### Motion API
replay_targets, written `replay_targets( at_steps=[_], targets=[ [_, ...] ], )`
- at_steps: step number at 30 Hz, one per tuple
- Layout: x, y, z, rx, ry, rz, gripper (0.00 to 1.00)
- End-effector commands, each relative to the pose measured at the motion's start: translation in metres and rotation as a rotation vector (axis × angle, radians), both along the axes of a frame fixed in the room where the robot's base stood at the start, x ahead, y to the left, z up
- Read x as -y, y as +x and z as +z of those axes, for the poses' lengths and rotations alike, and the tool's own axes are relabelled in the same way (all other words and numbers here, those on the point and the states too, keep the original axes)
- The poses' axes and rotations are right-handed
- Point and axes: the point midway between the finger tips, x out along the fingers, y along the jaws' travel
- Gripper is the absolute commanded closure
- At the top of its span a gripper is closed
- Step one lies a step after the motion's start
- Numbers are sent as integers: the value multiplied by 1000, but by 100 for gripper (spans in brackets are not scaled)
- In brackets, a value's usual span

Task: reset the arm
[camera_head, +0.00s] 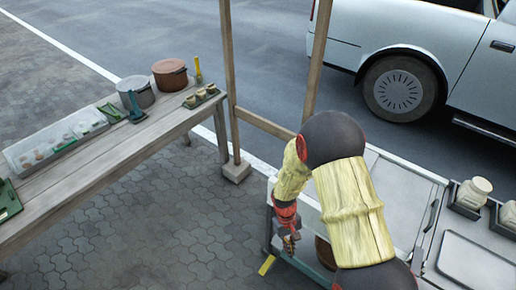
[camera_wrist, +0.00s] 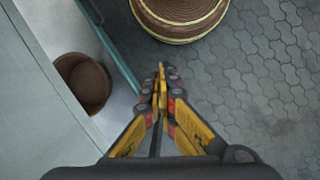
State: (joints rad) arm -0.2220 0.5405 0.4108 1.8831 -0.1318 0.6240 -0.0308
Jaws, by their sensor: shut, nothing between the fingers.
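My gripper (camera_head: 291,244) hangs low at the front edge of the pale counter (camera_head: 408,179), with my arm bent above it. In the wrist view my gripper (camera_wrist: 161,72) has its two yellow and black fingers together at the tips, with nothing between them. The fingertips point past a teal edge (camera_wrist: 112,42) and look apart from any object. A brown round container (camera_wrist: 88,84) stands to the left of the fingers in that view, inside a pale recess. It is partly hidden by my arm in the head view (camera_head: 325,251).
A woven brown basket (camera_wrist: 180,16) is beyond the fingertips over paving. A wooden table (camera_head: 95,162) at left carries a brown pot (camera_head: 170,74), a grey pot (camera_head: 136,92) and a long tray (camera_head: 24,151). Wooden posts (camera_head: 229,85) stand behind. Jars (camera_head: 474,192) are at right. Paving between is clear.

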Motion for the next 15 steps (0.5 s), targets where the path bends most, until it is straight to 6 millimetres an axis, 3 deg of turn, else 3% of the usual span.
replay_targets(
  at_steps=[1, 6, 15],
  targets=[
    [3, 0, 28, 17, 3, -20, 100],
    [12, -12, 107, 59, 12, -86, 100],
    [28, -51, 223, 169, 50, -189, 100]
  ],
)
